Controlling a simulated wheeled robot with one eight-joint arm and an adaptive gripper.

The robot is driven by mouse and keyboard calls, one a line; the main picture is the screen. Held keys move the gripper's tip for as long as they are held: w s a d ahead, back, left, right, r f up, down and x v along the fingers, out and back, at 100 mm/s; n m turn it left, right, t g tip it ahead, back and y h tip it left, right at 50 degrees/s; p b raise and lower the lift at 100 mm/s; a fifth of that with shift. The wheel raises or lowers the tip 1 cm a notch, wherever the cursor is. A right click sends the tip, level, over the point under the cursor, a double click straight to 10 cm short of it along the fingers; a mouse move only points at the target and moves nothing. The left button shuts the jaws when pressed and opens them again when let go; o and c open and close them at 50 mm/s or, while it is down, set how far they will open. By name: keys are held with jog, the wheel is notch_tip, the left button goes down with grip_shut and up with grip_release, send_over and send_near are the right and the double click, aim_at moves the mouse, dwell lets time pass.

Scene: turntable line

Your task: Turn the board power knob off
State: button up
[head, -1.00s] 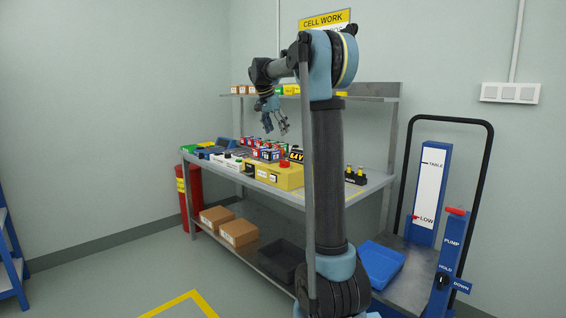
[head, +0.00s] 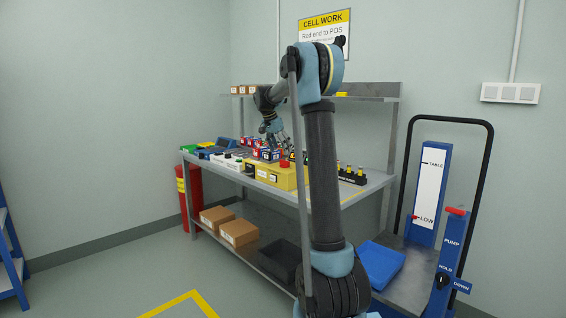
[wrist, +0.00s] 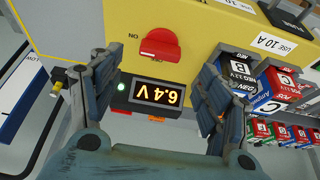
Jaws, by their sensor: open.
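I cannot tell exactly which way the knob points, and no OFF mark is readable. A lit display (wrist: 157,92) reads 6.4 V, with a green lamp (wrist: 121,87) lit beside it. My gripper (wrist: 160,72) is open and empty, its fingers on either side of the display, the knob just beyond the fingertips. It also hangs over the bench in the head view (head: 275,145).
Red and blue battery blocks (wrist: 280,82) stand close to the right finger. A black block with yellow posts (head: 350,174) is on the bench's right part. A shelf (head: 370,98) runs behind the arm. A blue-framed lift cart (head: 430,190) stands to the right.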

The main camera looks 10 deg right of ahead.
aim_at(284, 161)
jog(key=x, duration=0.6)
jog(key=shift+f, duration=0.3)
jog(key=c, duration=1.1)
jog(key=shift+o, duration=0.2)
